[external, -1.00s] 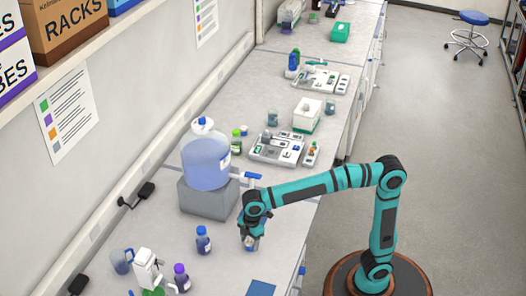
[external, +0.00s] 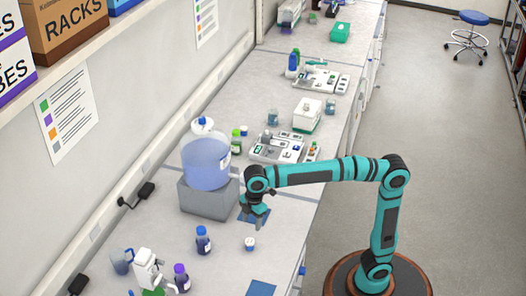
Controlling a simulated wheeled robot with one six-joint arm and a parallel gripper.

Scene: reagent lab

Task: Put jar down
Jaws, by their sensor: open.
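A small jar (external: 250,244) with a white top stands upright on the grey bench, near its front edge. My gripper (external: 255,224) is open and empty. In the picture it is just above the jar, with a gap between them. It hangs in front of a blue mat (external: 243,216), which it partly covers. I cannot tell its exact height over the bench.
A large blue carboy (external: 206,163) stands on a grey block (external: 205,199) behind my gripper. A dark-blue bottle (external: 203,241) is left of the jar. Another blue mat (external: 262,289) lies at the bottom edge. The bench right around the jar is clear.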

